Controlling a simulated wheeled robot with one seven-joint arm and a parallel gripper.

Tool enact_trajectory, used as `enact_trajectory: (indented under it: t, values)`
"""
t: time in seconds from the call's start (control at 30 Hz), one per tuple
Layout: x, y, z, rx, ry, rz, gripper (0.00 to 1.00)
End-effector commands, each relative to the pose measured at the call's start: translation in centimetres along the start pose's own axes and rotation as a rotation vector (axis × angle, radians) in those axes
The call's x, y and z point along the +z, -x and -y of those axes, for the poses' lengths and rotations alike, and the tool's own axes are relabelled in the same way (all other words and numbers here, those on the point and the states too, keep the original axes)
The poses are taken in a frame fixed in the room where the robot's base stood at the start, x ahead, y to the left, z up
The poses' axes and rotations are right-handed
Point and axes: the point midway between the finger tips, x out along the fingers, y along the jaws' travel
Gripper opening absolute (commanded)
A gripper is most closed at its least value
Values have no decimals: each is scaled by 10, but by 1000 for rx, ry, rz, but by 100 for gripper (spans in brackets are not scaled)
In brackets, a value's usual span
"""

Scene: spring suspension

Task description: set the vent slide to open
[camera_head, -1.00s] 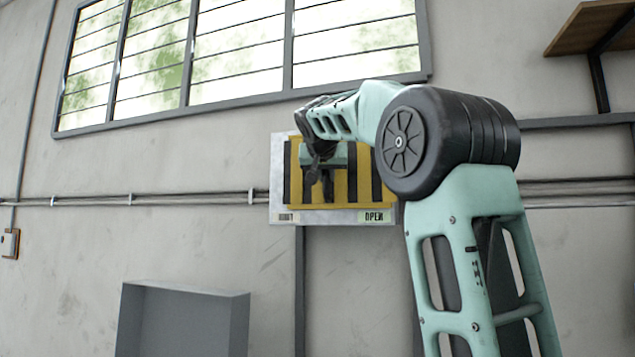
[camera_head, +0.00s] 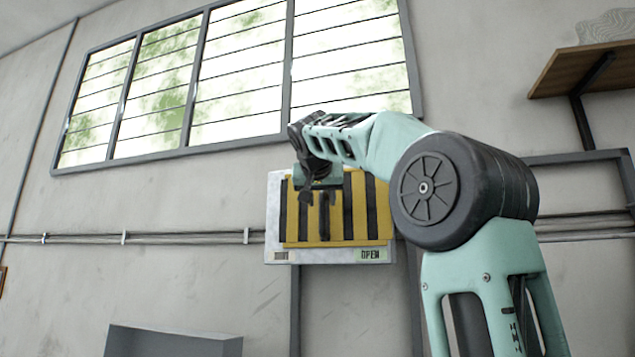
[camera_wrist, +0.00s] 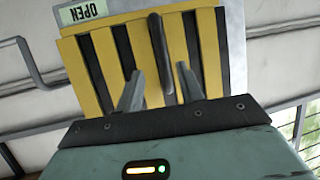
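The vent slide (camera_head: 345,238) is a yellow plate with dark upright stripes, on a pale backing plate (camera_head: 274,225) on the wall. The green OPEN label (camera_head: 370,255) is at its lower right; a tan label with unclear letters is at lower left. In the wrist view the slide (camera_wrist: 105,50) appears upside down, with OPEN (camera_wrist: 83,12) at top left. A dark upright handle (camera_wrist: 158,45) stands out from it. My gripper (camera_wrist: 160,69) is open, a finger on each side of the handle's near end, with gaps visible. In the head view my gripper (camera_head: 318,192) covers the slide's upper left.
A barred window (camera_head: 240,75) is above the vent. Pipes (camera_head: 180,238) run along the wall. A grey box (camera_head: 170,343) is at lower left, and a wooden shelf (camera_head: 580,68) is at upper right. A bent grey rod (camera_wrist: 35,68) shows in the wrist view.

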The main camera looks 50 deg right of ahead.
Motion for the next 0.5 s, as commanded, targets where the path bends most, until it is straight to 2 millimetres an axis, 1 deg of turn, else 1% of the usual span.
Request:
enact_trajectory:
  t: [0.03, 0.1, 0.3, 0.4, 0.5]
  values:
    - [4, 11, 1, -6, -1, -5, 38]
    - [4, 28, 0, -5, -2, -3, 38]
    - [2, 72, 1, -2, -1, -2, 38]
    - [1, 90, 0, -1, -1, -2, 38]
    - [1, 102, 1, 0, 1, -1, 38]
